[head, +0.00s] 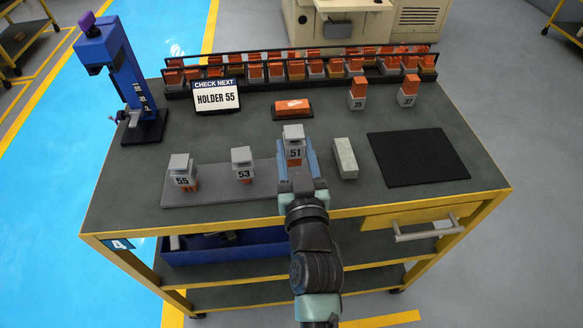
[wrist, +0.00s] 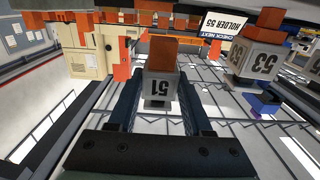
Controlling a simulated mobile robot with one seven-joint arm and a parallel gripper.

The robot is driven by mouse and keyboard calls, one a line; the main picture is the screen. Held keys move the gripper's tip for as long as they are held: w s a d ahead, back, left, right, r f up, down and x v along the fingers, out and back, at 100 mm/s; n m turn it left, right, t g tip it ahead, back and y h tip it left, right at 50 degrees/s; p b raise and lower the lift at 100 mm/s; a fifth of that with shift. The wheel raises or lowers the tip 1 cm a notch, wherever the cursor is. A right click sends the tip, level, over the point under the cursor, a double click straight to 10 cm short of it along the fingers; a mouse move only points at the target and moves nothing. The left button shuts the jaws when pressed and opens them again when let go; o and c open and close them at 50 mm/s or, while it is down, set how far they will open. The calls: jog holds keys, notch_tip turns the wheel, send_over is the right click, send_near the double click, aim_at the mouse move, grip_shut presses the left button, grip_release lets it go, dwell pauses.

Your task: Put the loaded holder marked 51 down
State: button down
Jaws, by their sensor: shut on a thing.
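The holder marked 51 (head: 294,153) is a grey block with a cap on top. In the wrist view, which is upside down, the holder (wrist: 161,88) has an orange copper block at its lower end. My gripper (head: 297,164) is shut on it, with one blue finger on each side. The holder is upright at the right end of the grey plate (head: 215,192); I cannot tell whether its foot touches anything. Holder 53 (head: 242,160) and holder 55 (head: 181,171) stand on the plate to its left.
A pale block (head: 345,158) stands close to the right of my gripper. A black mat (head: 418,157) lies bare farther right. Behind are an orange-topped pad (head: 292,107), a sign reading HOLDER 55 (head: 216,97), holders 35 and 37, and a full rack. A blue stand is back left.

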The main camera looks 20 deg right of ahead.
aim_at(295, 163)
jog(key=shift+d+f+b, duration=0.1)
jog(key=shift+f+b, duration=0.85)
jog(key=shift+f, duration=0.8)
jog(key=shift+f, duration=0.1)
jog(key=shift+f, duration=0.15)
jog(key=shift+c, duration=1.6)
grip_release()
jog(key=shift+s, duration=0.1)
jog(key=b+v, duration=0.2)
jog(key=v, duration=1)
